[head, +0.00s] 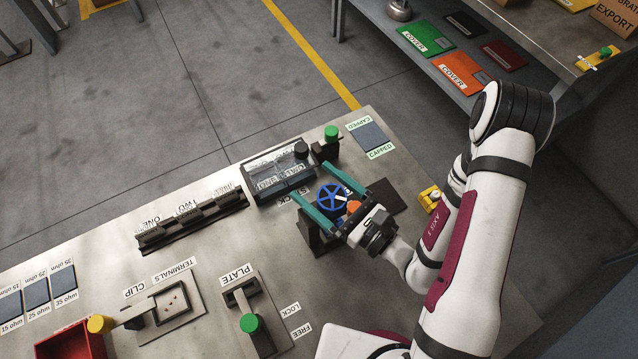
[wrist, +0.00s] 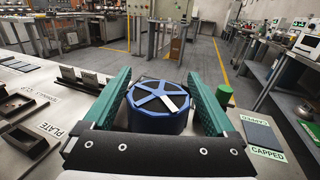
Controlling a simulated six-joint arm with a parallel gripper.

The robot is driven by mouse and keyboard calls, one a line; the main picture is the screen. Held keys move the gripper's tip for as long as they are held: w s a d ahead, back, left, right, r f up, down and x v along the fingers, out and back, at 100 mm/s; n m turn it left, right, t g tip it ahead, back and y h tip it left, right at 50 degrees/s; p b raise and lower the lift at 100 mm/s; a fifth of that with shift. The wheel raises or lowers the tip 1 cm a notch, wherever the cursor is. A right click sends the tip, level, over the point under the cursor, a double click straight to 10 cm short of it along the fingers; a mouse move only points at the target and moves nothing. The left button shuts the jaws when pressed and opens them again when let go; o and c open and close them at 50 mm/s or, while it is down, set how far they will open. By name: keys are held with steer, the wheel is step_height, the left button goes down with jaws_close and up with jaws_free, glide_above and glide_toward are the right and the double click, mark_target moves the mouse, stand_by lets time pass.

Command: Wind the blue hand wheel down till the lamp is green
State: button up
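The blue hand wheel (head: 330,197) has several spokes, one of them pale. It also shows in the wrist view (wrist: 151,100), face up on a thick blue rim. My gripper (head: 314,180) has two long teal fingers, one on either side of the wheel. The fingers are apart and reach past the wheel; narrow gaps seem to show, but contact at the rim is hard to judge. A small orange part (head: 353,206) shows beside the wheel, near my gripper's palm. I cannot tell which part is the lamp, and no lit green lamp is clear.
A dark lidded case (head: 262,163) and a green knob (head: 331,132) on a black block stand close beyond the fingers. A CAPPED pad (head: 370,137) lies at the bench corner. A slotted rack (head: 190,222) and a PLATE lever (head: 238,290) stand to the left.

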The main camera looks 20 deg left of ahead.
steer(key=shift+o, duration=0.2)
stand_by(0.3)
steer(key=n+g, duration=0.2)
steer(key=g, duration=0.2)
steer(key=s+n+g+y, duration=0.1)
steer(key=n+g, duration=0.2)
steer(key=g, duration=0.1)
steer(key=s+n+g, duration=0.1)
steer(key=n+g, duration=0.2)
steer(key=g, duration=0.1)
steer(key=shift+a+y, duration=0.15)
steer(key=shift+y, duration=0.15)
steer(key=w+d+n+g, duration=0.15)
steer(key=w+d, duration=0.25)
steer(key=d, duration=1.1)
steer(key=s+a+r+n+g+h, duration=0.2)
steer(key=s+r+n+h, duration=0.2)
steer(key=s+r+h, duration=0.35)
steer(key=s+d+r+n+t+h, duration=0.2)
steer(key=s+n+t+h, duration=0.2)
steer(key=s+t+h, duration=0.3)
steer(key=shift+s+d+r+h, duration=0.35)
steer(key=shift+s+h, duration=0.3)
steer(key=shift+s, duration=0.5)
steer(key=shift+f, duration=0.1)
